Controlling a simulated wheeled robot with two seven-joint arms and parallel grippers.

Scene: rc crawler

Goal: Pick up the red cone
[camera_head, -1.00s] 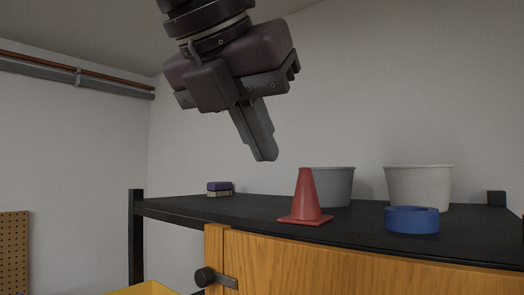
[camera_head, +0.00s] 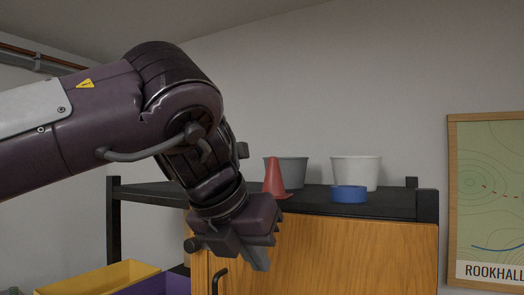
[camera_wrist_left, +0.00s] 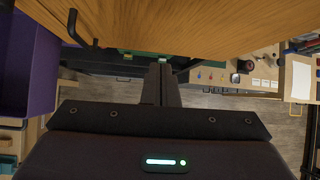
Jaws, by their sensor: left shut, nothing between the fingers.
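The red cone (camera_head: 274,176) stands upright on the black shelf top (camera_head: 310,203), near its front edge. My left gripper (camera_head: 260,264) is below the shelf top, in front of the wooden cabinet door, pointing down. It is shut and empty, apart from the cone. The left wrist view shows the shut fingers (camera_wrist_left: 160,84) and the wooden door, but not the cone. My right gripper is not in view.
A blue ring (camera_head: 349,194) sits right of the cone. A grey bucket (camera_head: 292,173) and a white bucket (camera_head: 356,173) stand behind. The wooden door (camera_head: 340,250) has a dark handle (camera_head: 218,280). Yellow (camera_head: 98,278) and purple (camera_head: 160,285) bins lie lower left.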

